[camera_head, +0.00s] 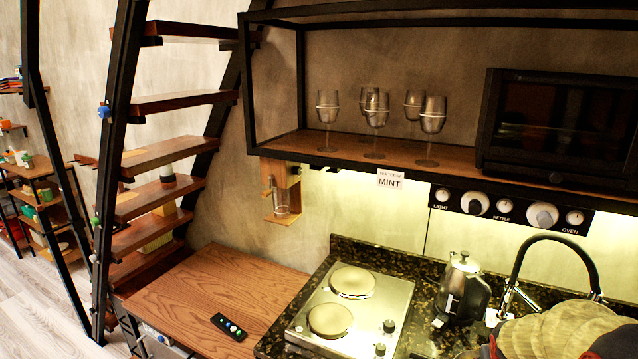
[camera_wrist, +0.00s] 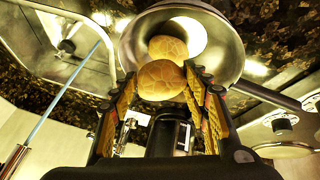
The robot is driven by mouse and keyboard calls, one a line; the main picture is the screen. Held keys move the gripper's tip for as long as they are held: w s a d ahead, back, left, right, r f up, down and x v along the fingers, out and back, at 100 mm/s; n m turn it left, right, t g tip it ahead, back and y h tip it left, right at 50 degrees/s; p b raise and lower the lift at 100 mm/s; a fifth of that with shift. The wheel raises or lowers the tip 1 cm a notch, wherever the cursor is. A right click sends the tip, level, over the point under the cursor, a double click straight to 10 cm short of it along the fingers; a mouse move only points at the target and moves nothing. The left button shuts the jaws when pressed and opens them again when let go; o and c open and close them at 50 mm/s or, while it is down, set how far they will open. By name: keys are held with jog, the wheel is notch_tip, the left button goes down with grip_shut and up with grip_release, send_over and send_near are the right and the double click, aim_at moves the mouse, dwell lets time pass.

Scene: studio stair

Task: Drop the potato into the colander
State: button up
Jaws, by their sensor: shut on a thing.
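In the wrist view, my gripper (camera_wrist: 161,74) is shut on a tan, rounded potato (camera_wrist: 161,82) with a netted surface, held between the fingertips. A shiny metal bowl, which looks like the colander (camera_wrist: 233,62), lies just beyond the potato and partly behind it. Similar tan shapes show within the bowl; I cannot tell whether they are reflections or other items. The gap between the held potato and the bowl cannot be judged. In the head view, a large tan and dark shape fills the lower right corner, and neither the colander nor the potato can be clearly made out.
A two-plate hob (camera_head: 352,308) sits on the dark speckled counter, with a metal kettle (camera_head: 463,288) and a black tap (camera_head: 545,240) to its right. Several glasses stand on the shelf (camera_head: 450,154) above. A remote (camera_head: 228,327) lies on the wooden top.

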jog(key=shift+f, duration=0.1)
jog(key=o, duration=1.3)
jog(key=v, duration=1.2)
jog(key=s+a+f+g, duration=0.2)
jog(key=s+a, duration=0.1)
jog(key=s, duration=0.2)
jog(key=s+a+r+n+t+y, duration=0.1)
jog(key=s+a+r, duration=0.2)
jog(key=a, duration=0.5)
jog(key=s+a+r+n+t+y, duration=0.1)
jog(key=s+a+r, duration=0.3)
jog(key=a, duration=0.4)
jog(key=s+a+r+t+y, duration=0.1)
jog(key=s+a+r, duration=0.3)
jog(key=a, duration=0.4)
jog(key=shift+s+r+n+y, duration=0.15)
jog(key=shift+s+n+y, duration=0.05)
jog(key=shift+n+y, duration=0.2)
